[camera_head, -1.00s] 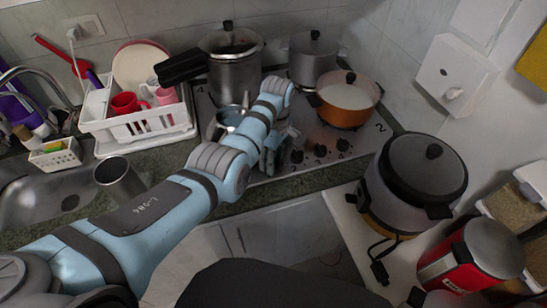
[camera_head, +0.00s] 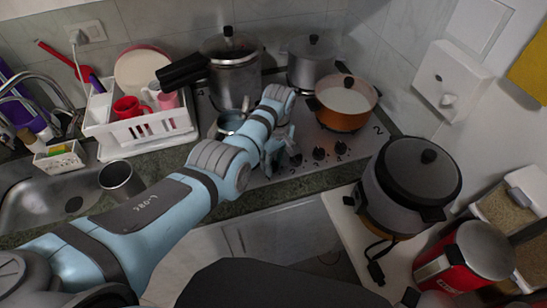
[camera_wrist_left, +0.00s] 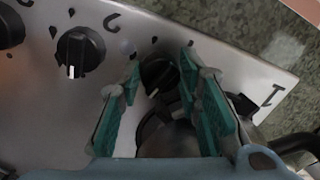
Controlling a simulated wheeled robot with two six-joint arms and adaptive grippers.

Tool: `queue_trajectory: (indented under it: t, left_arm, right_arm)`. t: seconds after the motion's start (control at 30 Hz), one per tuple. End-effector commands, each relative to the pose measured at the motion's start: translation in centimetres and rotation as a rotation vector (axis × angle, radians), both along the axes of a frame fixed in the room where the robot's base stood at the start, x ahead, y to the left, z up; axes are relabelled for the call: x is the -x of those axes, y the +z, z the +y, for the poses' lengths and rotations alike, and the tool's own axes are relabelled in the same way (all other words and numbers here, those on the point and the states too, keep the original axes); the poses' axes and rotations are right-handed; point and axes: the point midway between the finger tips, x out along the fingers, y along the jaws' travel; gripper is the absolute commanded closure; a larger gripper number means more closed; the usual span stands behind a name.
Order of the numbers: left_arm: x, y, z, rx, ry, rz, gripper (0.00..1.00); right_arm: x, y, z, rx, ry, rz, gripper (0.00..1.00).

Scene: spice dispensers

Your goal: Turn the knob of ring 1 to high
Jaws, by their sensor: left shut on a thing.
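The steel hob (camera_head: 300,172) carries a row of black knobs on its front strip. My left gripper (camera_head: 277,158) is at the left end of this row. In the left wrist view my left gripper (camera_wrist_left: 161,64) has its two teal-padded fingers on opposite sides of a black knob (camera_wrist_left: 158,76), shut on it. This knob is the one nearest a printed mark that looks like a 1. A pale mark shows at its lower left; the fingers hide part of it. A neighbouring knob (camera_wrist_left: 80,50) stands free, its white pointer downward in that view. My right gripper is out of view.
An orange pot (camera_head: 343,108) and steel pots (camera_head: 232,68) stand on the hob. A small steel pan (camera_head: 231,122) is close behind my left arm. A rice cooker (camera_head: 412,180) stands to the right. A white dish rack (camera_head: 140,130) and a steel cup (camera_head: 121,180) are to the left.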

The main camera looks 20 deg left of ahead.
Motion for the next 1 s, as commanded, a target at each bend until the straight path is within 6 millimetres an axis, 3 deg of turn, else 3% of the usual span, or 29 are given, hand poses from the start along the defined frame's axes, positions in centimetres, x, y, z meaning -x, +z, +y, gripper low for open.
queue_trajectory:
  t: [0.5, 1.0]
  left_arm:
    - [0.4, 0.0, 0.1, -0.001, -0.419, 0.008, 0.96]
    - [0.4, -0.2, 0.1, 0.0, -0.559, 0.007, 0.96]
  right_arm:
    - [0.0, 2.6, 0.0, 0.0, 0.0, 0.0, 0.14]
    - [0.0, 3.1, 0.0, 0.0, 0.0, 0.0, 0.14]
